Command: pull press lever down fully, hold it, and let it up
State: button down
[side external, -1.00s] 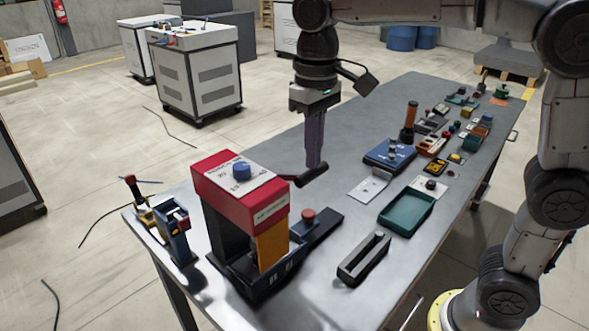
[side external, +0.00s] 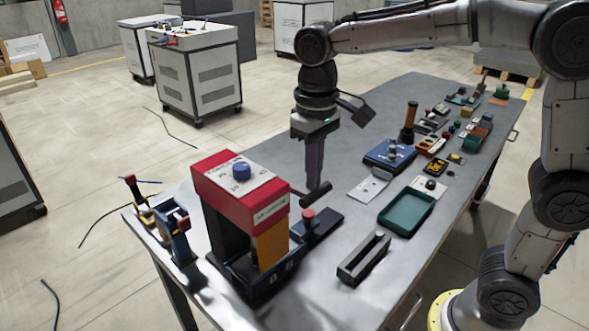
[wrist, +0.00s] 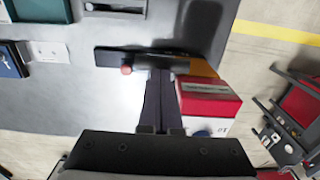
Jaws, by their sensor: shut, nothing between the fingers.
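The press (side external: 240,185) has a red top with a blue knob, a yellow ram and a dark base, and stands at the table's near left end. Its lever is a thin rod leaving the right side of the red head, ending in a dark cylindrical handle (side external: 317,195). My gripper (side external: 314,182) points down, shut and empty, with its fingertips at the top of the handle and seemingly touching it. In the wrist view the shut fingers (wrist: 162,75) reach the dark handle (wrist: 140,61), beside the red press head (wrist: 208,98). The exact contact is hidden.
A red button on a dark base (side external: 308,217) is just below the handle. A green tray (side external: 408,211) and a dark slotted block (side external: 364,258) lie to the right. Small blue and yellow devices (side external: 177,230) stand left of the press. Many small parts fill the far table.

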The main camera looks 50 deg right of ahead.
aim_at(315, 196)
jog(key=shift+s+f, duration=0.2)
jog(key=shift+f, duration=2.15)
jog(key=shift+w+r, duration=0.15)
jog(key=shift+r, duration=1.1)
jog(key=shift+w+r, duration=0.1)
jog(key=shift+r, duration=1.15)
notch_tip(315, 196, up, 7)
jog(key=shift+w+d+r, duration=0.1)
jog(key=shift+w, duration=0.05)
